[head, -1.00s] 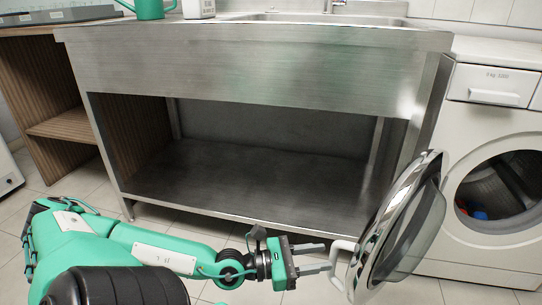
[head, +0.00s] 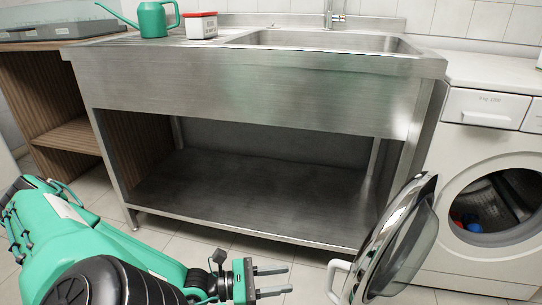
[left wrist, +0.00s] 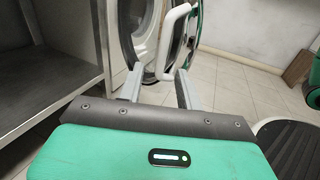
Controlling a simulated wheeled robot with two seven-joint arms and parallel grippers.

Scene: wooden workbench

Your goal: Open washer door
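The white washer (head: 470,200) stands at the right in the head view. Its round glass door (head: 405,245) is swung wide open to the left, and the drum opening shows with red and blue items inside. The white door handle (head: 338,278) is on the door's left edge; it also shows in the left wrist view (left wrist: 170,38). My left gripper (head: 288,281) is open and empty, left of the handle and apart from it. In the left wrist view its two fingers (left wrist: 158,88) are spread, with the handle beyond them. My right gripper is not in view.
A steel sink unit (head: 260,90) with an open lower shelf stands behind the gripper. A green watering can (head: 152,19) and a white-and-red container (head: 201,26) stand on it. The tiled floor (head: 300,262) between gripper and door is clear.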

